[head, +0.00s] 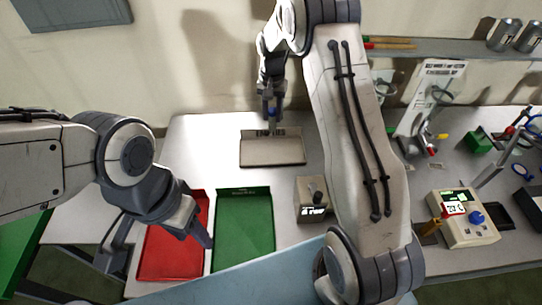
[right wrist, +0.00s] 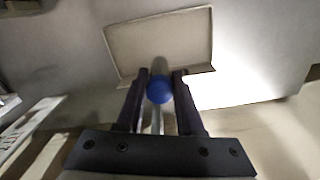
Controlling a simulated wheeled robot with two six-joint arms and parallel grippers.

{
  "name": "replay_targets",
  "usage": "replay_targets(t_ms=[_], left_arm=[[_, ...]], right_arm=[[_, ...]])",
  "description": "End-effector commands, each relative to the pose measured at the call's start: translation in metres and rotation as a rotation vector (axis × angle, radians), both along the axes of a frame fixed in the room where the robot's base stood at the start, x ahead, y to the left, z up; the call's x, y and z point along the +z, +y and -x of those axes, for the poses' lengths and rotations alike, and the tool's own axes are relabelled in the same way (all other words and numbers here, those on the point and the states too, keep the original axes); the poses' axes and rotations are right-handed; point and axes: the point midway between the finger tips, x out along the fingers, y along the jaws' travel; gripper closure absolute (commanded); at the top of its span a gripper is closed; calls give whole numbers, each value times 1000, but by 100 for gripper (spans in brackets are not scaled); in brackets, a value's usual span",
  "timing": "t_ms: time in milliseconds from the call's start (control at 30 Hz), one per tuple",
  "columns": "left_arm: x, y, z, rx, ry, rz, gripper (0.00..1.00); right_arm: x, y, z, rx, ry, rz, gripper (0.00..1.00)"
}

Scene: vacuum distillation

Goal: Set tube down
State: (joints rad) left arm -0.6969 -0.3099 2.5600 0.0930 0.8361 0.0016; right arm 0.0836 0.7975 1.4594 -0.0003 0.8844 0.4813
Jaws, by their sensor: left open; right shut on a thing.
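My right gripper (head: 271,118) hangs near the back wall, above the far edge of the beige tray (head: 272,152). It is shut on a tube (right wrist: 158,120) with a round blue end (right wrist: 160,89), seen between the two fingers in the right wrist view. In the head view the tube is mostly hidden by the gripper, with a small blue spot showing. The beige tray also shows in the right wrist view (right wrist: 190,35), beyond the fingertips. Whether the tube touches the tray cannot be told. My left gripper (head: 206,242) is open and empty, over the gap between the red and green trays.
The red tray (head: 160,255) and green tray (head: 245,225) lie at the table's front left. A small box device (head: 311,200) stands right of the green tray. A beige instrument with a blue knob (head: 464,222) and glassware stand at right. A shelf (head: 440,46) runs along the wall.

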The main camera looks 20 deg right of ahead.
Motion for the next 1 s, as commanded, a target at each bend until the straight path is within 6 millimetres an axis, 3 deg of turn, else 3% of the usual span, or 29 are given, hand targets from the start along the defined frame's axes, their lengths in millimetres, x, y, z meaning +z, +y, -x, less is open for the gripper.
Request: replay_targets(t_ms=[67, 733, 1000], left_arm=[[-7, 0, 0, 1, 0, 0, 50], [28, 0, 0, -1, 0, 0, 50], [28, 0, 0, -1, 0, 0, 50]], right_arm=[[-8, 0, 0, 0, 0, 0, 100], [-98, 3, 0, 4, 3, -1, 100], [-107, 3, -1, 4, -1, 1, 100]])
